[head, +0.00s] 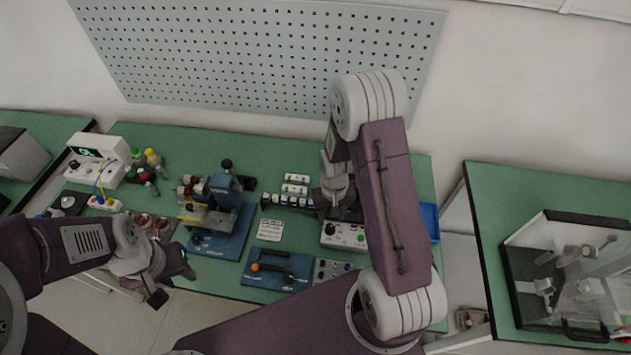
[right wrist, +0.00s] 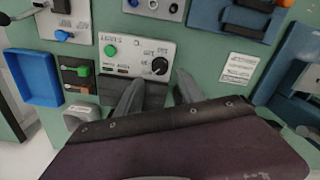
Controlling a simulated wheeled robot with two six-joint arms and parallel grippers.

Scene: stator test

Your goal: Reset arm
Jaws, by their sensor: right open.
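My right gripper (head: 338,192) hangs over the right part of the green bench in the head view. In the right wrist view its two grey fingers (right wrist: 158,92) are apart with nothing between them. They point toward a white control box (right wrist: 138,58) with a green button and a black knob. That control box also shows in the head view (head: 344,236), below the gripper. My left gripper (head: 172,280) is low at the left, by the bench's front edge. Its fingers are too small and dark to tell whether they are apart.
The green bench (head: 225,277) carries a blue press-like fixture (head: 225,190), a white power unit (head: 97,160), a blue tray (head: 430,220) and a blue plate with an orange-handled tool (head: 275,268). A second bench at the right holds a clear-covered machine (head: 530,245). A perforated panel (head: 250,60) stands behind.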

